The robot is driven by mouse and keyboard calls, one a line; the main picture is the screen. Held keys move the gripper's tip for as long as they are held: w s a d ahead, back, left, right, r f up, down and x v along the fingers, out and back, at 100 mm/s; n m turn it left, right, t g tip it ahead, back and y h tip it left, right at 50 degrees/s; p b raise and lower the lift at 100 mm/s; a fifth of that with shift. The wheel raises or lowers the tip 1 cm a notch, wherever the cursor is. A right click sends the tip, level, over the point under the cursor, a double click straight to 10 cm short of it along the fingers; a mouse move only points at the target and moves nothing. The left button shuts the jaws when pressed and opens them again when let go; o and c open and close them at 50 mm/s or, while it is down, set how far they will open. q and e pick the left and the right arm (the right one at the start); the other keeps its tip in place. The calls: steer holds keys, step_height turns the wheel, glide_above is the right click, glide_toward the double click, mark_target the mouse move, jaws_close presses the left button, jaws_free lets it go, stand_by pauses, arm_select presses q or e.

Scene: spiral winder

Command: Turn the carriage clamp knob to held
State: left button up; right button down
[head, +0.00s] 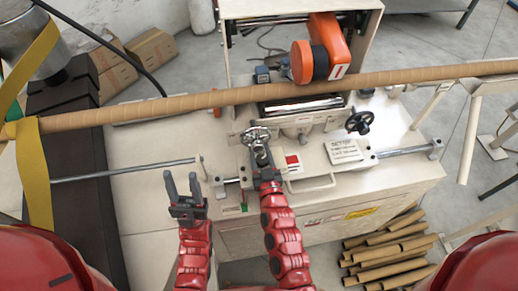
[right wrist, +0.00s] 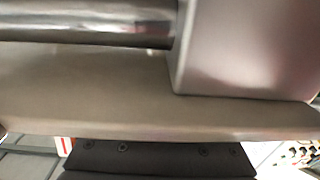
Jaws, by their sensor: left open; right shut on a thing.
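A silver, lobed knob (head: 255,134), which I take for the carriage clamp knob, stands at the front of the machine's carriage in the head view. My right gripper (head: 262,154) reaches up to it from below and is shut on it; the fingers hide its lower part. I cannot read the knob's setting. My left gripper (head: 184,186) is open and empty, to the left of the knob, over the pale machine top. The right wrist view shows machine parts very close up, and the knob cannot be made out there.
A long brown cardboard tube (head: 190,102) crosses behind the knob, under an orange unit (head: 328,45). A black handwheel (head: 360,121) and a label plate (head: 346,151) are to the right. A steel rod (head: 125,171) lies left. Cut tubes (head: 385,255) lie on the floor.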

steer(key=shift+d+r+m+h+p, duration=0.1)
steer(key=shift+m+h+p, duration=0.25)
steer(key=shift+h, duration=0.2)
steer(key=shift+d+r+m+h+p, duration=0.1)
steer(key=shift+m+h+p, duration=0.2)
steer(key=shift+h, duration=0.25)
steer(key=shift+w+d+f+m+h, duration=0.1)
steer(key=shift+d+m+h, duration=0.1)
steer(key=shift+m+h, duration=0.8)
steer(key=h, duration=0.1)
steer(key=m+h, duration=0.1)
steer(key=h, duration=0.1)
steer(key=shift+d+f+m, duration=0.15)
steer(key=shift+m, duration=0.1)
steer(key=shift+d+m+h+b, duration=0.15)
steer(key=shift+m+h+b, duration=0.3)
steer(key=shift+h, duration=0.45)
steer(key=shift+d+m+h, duration=0.1)
steer(key=shift+m+h, duration=0.15)
steer(key=shift+h, duration=0.05)
steer(key=shift+c, duration=1.8)
jaws_free()
